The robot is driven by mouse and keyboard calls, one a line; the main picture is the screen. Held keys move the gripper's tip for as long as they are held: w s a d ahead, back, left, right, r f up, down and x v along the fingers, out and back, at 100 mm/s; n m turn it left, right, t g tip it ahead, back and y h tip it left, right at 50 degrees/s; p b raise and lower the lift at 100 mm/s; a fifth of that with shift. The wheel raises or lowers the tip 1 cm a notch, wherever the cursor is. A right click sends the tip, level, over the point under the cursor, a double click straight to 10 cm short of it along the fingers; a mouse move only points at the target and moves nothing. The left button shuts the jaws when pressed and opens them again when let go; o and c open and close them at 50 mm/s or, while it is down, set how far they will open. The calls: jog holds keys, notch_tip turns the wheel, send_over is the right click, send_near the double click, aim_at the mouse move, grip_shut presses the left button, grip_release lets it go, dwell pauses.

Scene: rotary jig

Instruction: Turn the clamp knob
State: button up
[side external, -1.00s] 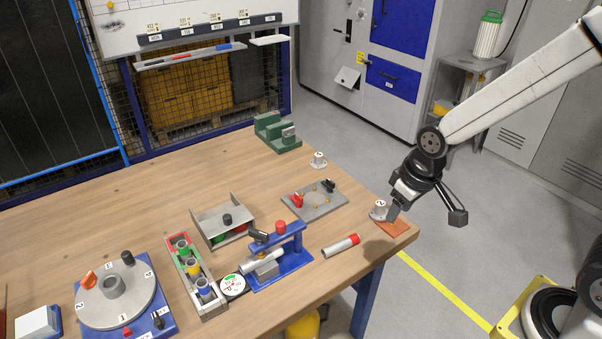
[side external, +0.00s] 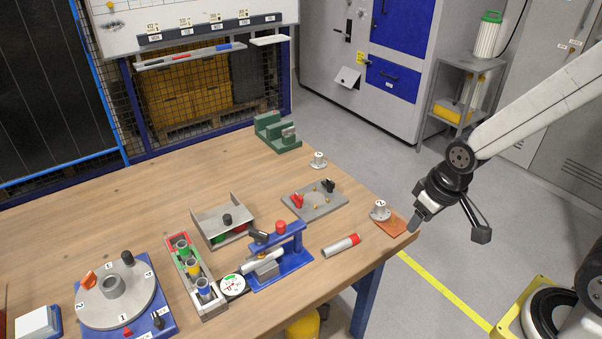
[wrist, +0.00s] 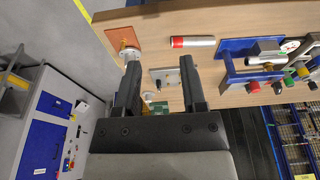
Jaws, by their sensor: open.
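My gripper (side external: 420,216) hangs just off the table's right corner, beside an orange pad (side external: 391,226). Its two fingers (wrist: 158,72) are apart with nothing between them in the wrist view. Candidate clamp knobs are a red knob (side external: 281,227) and a black handle (side external: 259,237) on the blue fixture (side external: 296,262), and red (side external: 297,201) and black (side external: 328,186) pieces on a grey plate (side external: 314,204). I cannot tell which is the clamp knob. A rotary disc (side external: 98,311) with numbered positions, an orange knob (side external: 88,280) and black knobs stands at the lower left. My gripper touches none of these.
A flanged part marked 2 (side external: 380,211) stands at the orange pad's edge, close left of my gripper. A red-ended cylinder (side external: 342,245) lies near the front edge. A grey tray (side external: 224,222) and a rack of coloured tubes (side external: 195,275) stand farther left. The table's back left is clear.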

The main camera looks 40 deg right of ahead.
jog(key=w+a+r+n+g, duration=0.1)
jog(key=w+a+r+n, duration=0.2)
jog(key=w+a, duration=0.85)
jog(key=n+g, duration=0.2)
jog(key=n, duration=0.1)
send_over(258, 231)
jog(key=shift+r, duration=0.3)
jog(key=shift+f, duration=0.15)
jog(key=shift+f, duration=3.8)
grip_shut()
